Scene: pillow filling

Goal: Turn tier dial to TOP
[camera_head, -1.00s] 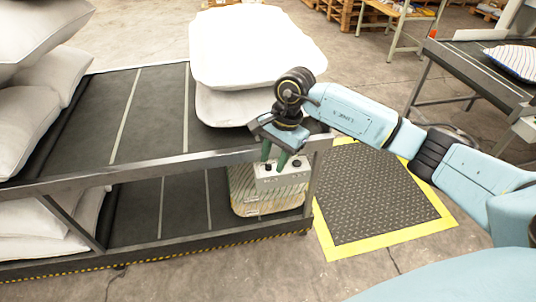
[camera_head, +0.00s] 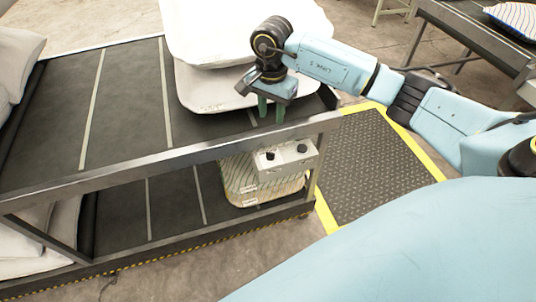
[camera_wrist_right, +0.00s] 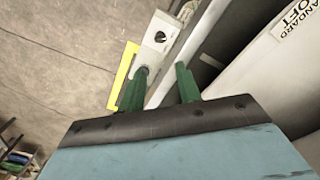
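A pale control box (camera_head: 288,158) with two black dials hangs at the cart's front right, below the upper rail. The left dial (camera_head: 270,155) and right dial (camera_head: 302,149) are too small to read in the head view. In the right wrist view the box (camera_wrist_right: 155,52) shows one dial (camera_wrist_right: 160,37) clearly, with a pale pointer mark; a second dark knob is partly hidden by a finger. I cannot tell which is the tier dial. My right gripper (camera_head: 271,110) is above the box, apart from it, its green fingers (camera_wrist_right: 161,72) open and empty. My left gripper is out of view.
A two-tier cart with a metal rail (camera_head: 180,156) carries white pillows (camera_head: 215,88) stacked behind my right gripper. A striped pillow (camera_head: 262,185) lies on the lower tier behind the box. A yellow-edged floor mat (camera_head: 375,165) lies to the right.

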